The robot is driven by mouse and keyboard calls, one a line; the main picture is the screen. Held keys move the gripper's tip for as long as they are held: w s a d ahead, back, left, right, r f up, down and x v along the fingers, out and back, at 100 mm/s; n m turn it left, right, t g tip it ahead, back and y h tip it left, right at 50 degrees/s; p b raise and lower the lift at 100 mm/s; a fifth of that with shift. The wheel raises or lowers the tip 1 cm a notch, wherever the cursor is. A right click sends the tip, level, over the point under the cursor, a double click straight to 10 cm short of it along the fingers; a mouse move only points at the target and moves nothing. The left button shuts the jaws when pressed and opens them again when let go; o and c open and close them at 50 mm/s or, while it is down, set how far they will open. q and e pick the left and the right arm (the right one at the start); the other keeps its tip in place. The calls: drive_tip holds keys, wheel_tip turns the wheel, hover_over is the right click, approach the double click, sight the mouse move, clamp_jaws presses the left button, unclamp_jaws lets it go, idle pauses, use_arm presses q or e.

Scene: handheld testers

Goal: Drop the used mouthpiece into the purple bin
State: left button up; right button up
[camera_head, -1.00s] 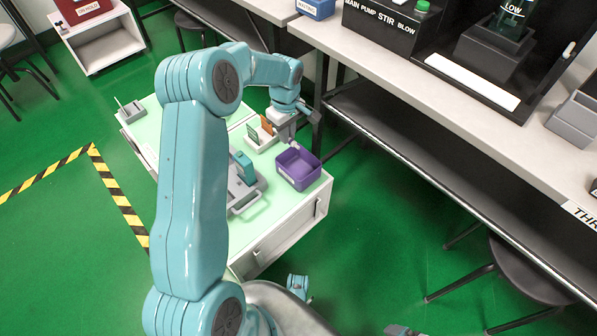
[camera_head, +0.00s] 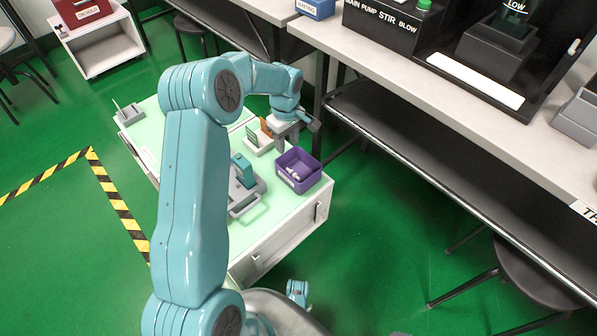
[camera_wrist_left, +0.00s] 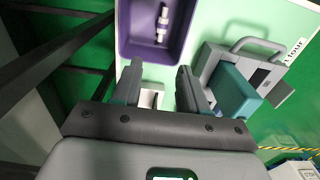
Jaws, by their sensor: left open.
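The purple bin (camera_head: 311,181) stands at the right side of the pale green tabletop. The white mouthpiece (camera_head: 293,174) lies inside it on the bottom; in the left wrist view the mouthpiece (camera_wrist_left: 162,24) rests apart from the walls of the bin (camera_wrist_left: 128,48). My left gripper (camera_head: 284,143) is just behind the bin in the head view. In the left wrist view the left gripper (camera_wrist_left: 158,84) has its fingers spread, with nothing held between them. My right gripper does not show clearly.
A teal handheld tester (camera_head: 243,170) is in a grey cradle left of the bin; it shows in the left wrist view (camera_wrist_left: 234,92). A small white holder with orange and green cards (camera_head: 262,138) is behind. A long bench (camera_head: 450,120) runs along the right.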

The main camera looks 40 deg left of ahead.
use_arm(q)
wheel_tip(320, 180, up, 16)
drive_tip(key=p, duration=0.5)
